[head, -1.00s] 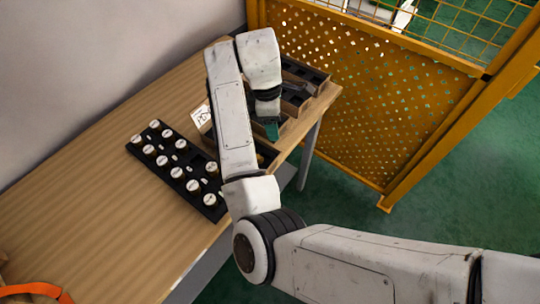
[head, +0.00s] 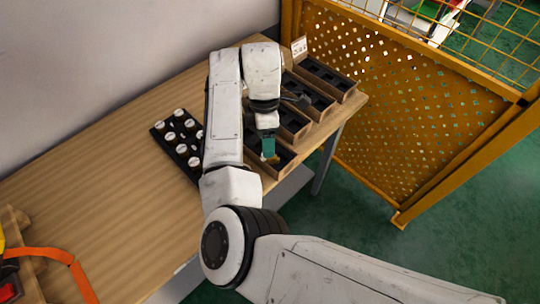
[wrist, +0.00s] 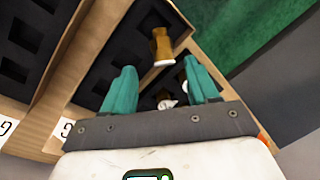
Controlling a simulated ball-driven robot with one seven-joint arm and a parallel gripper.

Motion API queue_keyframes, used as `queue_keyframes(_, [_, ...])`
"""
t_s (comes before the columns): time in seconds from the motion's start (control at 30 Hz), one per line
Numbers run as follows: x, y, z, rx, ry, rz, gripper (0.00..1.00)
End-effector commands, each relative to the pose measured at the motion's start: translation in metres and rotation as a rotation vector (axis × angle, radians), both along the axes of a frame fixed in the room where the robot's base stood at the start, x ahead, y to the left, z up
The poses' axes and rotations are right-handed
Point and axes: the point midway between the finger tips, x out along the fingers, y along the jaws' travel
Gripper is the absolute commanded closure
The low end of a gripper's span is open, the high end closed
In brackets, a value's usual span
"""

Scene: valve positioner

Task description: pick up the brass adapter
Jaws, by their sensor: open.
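A brass adapter (wrist: 162,46) with a pale end stands in a black-lined slot of a wooden bin, just beyond my fingertips in the wrist view. My gripper (wrist: 160,75) is open, with its two teal fingers apart and nothing held between them. The adapter lies ahead of the gap between the fingers. In the head view my gripper (head: 268,150) hangs over the nearest bin at the table's right edge. A small brass patch shows by its fingertips there, too small to identify.
Small white-ended parts (wrist: 165,101) lie in the same bin near the fingers. Wooden bins with black inserts (head: 318,78) line the table's right edge. A black tray of white-topped parts (head: 181,136) sits left of my arm. A yellow perforated fence (head: 400,110) stands beyond.

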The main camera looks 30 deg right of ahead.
Motion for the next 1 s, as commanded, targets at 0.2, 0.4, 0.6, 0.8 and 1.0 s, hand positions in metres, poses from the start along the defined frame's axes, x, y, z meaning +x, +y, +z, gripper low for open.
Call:
queue_keyframes(0.2, [-0.009, 0.004, -0.028, 0.001, 0.003, 0.001, 0.41])
queue_keyframes(0.4, [-0.011, 0.004, -0.043, 0.0, 0.0, 0.0, 0.41])
queue_keyframes(0.6, [-0.011, 0.004, -0.043, 0.0, 0.0, 0.0, 0.42])
queue_keyframes(0.8, [-0.011, 0.004, -0.043, 0.0, 0.0, 0.0, 0.61])
queue_keyframes(1.0, [-0.011, 0.004, -0.043, 0.0, 0.0, -0.001, 0.8])
